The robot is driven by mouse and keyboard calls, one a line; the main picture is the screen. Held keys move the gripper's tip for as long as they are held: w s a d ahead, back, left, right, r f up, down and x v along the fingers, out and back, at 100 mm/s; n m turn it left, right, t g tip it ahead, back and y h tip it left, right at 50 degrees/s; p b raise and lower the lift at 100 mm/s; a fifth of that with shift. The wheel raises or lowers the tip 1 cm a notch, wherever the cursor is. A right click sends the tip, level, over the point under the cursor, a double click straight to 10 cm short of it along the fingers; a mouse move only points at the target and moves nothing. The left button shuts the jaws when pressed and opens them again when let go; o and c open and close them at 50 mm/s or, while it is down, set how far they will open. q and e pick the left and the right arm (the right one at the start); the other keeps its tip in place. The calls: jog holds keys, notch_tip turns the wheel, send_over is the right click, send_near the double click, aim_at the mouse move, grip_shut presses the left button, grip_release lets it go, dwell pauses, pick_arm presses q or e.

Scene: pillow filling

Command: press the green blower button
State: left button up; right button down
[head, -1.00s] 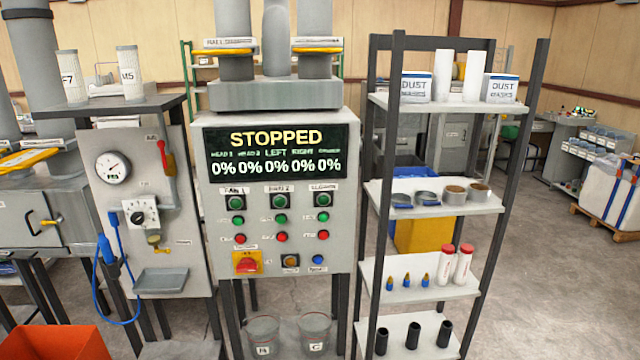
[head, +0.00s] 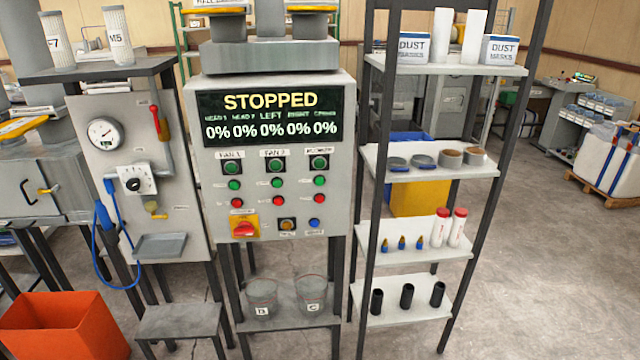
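The grey control panel (head: 338,220) stands in the middle of the head view. Its display (head: 270,117) reads STOPPED, with 0% in every column. The right-hand column carries a small label that looks like BLOWER. Under that label sit a square-framed green piece (head: 318,163), a small round green button (head: 319,181) and a red button (head: 320,202). Similar columns labelled FAN 1 and FAN 2 stand to its left. Nothing covers the buttons. Neither of my grippers is in view.
A red-on-yellow switch (head: 244,227) sits low on the panel. A dark-framed shelf rack (head: 445,70) stands close on the right. A gauge cabinet (head: 175,200) with a blue hose is on the left. An orange bin (head: 65,325) and low stool (head: 180,321) stand in front.

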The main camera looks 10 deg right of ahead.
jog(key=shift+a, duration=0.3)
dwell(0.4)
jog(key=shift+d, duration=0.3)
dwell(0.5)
